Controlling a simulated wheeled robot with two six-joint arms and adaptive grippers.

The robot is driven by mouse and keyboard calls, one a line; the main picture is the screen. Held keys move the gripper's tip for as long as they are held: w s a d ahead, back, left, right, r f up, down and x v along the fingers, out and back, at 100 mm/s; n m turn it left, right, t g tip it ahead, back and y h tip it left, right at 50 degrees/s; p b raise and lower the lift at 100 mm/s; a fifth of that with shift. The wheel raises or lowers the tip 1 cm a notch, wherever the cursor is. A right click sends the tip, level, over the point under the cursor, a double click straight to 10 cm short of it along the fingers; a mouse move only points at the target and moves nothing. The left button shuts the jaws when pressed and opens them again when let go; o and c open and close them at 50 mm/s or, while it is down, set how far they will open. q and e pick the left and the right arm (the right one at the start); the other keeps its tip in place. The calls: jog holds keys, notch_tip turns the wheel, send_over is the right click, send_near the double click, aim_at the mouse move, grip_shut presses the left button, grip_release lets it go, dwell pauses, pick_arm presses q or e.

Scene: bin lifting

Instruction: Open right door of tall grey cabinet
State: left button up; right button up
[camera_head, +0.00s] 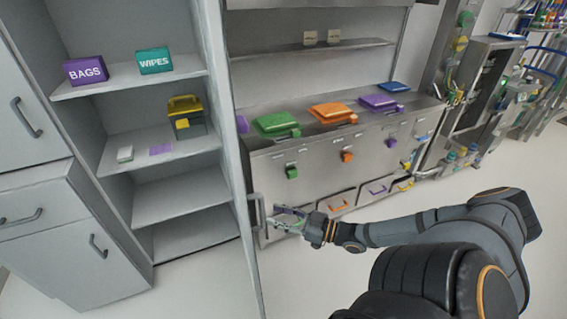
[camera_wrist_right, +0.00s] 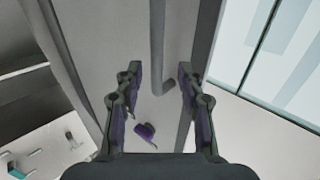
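The tall grey cabinet (camera_head: 115,115) stands at the left of the head view with its shelves exposed. Its right door (camera_head: 222,130) is swung outward and shows almost edge-on. The door handle (camera_head: 257,210), a vertical bar, is on the door's outer face. My right gripper (camera_head: 279,216) is open beside the handle. In the right wrist view the handle (camera_wrist_right: 158,45) runs down between the spread fingers of the right gripper (camera_wrist_right: 158,75), with a gap on both sides. My left gripper is not in view.
The shelves hold a purple BAGS box (camera_head: 86,70), a teal WIPES box (camera_head: 155,60) and a yellow-lidded container (camera_head: 187,117). A steel counter (camera_head: 330,160) with coloured lids stands behind the door. The floor (camera_head: 400,195) in front of the counter is clear.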

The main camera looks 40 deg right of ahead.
jog(key=shift+s+d, duration=0.35)
jog(key=shift+s, duration=0.3)
jog(key=s+d+f+m+g+h, duration=0.1)
jog(key=s+d+f+g+h, duration=0.2)
jog(key=d+f, duration=0.6)
jog(key=s+d+f+m+h, duration=0.1)
jog(key=s+d+f+h, duration=0.4)
jog(key=d+f, duration=0.4)
jog(key=s+a+f+m+g+h, duration=0.15)
jog(key=s+f+g, duration=0.35)
jog(key=f, duration=0.9)
jog(key=s+a+f+g, duration=0.3)
jog(key=s+a+f, duration=0.6)
jog(key=a, duration=0.3)
jog(key=s+a+f+m+g+y, duration=0.1)
jog(key=s+a+f+g, duration=0.3)
jog(key=s+a+f, duration=0.4)
jog(key=a+f, duration=0.1)
jog(key=a, duration=0.3)
jog(key=shift+s+a+f, duration=0.15)
jog(key=shift+s+a, duration=0.2)
jog(key=shift+s, duration=0.05)
